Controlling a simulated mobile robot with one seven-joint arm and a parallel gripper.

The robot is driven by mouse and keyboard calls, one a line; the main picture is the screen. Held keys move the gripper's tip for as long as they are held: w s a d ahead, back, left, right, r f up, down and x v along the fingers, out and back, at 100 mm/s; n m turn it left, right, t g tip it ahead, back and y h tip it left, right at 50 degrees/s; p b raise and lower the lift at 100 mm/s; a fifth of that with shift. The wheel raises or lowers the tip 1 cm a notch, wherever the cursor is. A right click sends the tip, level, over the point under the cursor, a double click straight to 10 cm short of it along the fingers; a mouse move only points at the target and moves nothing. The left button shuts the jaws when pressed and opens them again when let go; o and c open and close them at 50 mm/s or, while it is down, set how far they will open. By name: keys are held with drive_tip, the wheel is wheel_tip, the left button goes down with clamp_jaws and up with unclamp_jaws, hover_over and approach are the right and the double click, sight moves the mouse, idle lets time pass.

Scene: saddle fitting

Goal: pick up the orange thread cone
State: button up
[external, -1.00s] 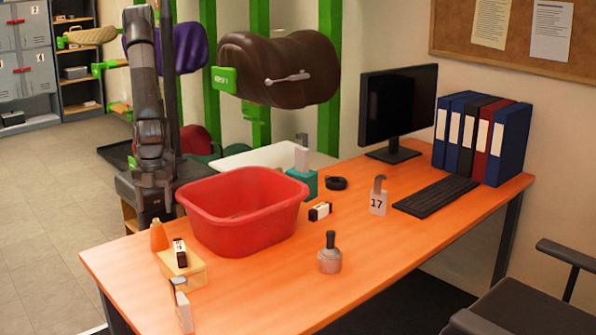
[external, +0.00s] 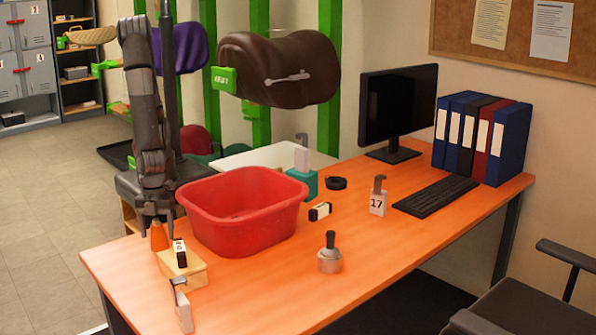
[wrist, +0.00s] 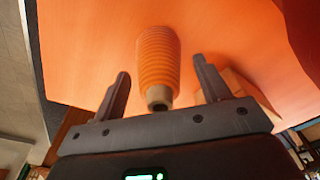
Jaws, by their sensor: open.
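The orange thread cone (external: 159,238) stands on the orange table near its left edge, left of the red tub. In the wrist view the ribbed cone (wrist: 158,62) lies between the two fingers, its narrow pale tip toward the palm. My gripper (wrist: 162,82) is open, with a gap showing on both sides of the cone. In the external view my gripper (external: 156,220) is right above and around the cone's top, which it partly hides. I cannot tell whether a finger touches it.
The red tub (external: 240,212) stands close on the right. A wooden block (external: 185,268) with a small black-and-white item (external: 180,253) on it sits in front of the cone. A tagged hook piece (external: 182,306) stands nearer the front edge.

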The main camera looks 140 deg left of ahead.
drive_tip(key=shift+c, duration=0.4)
drive_tip(key=c, duration=1)
drive_tip(key=shift+c, duration=0.2)
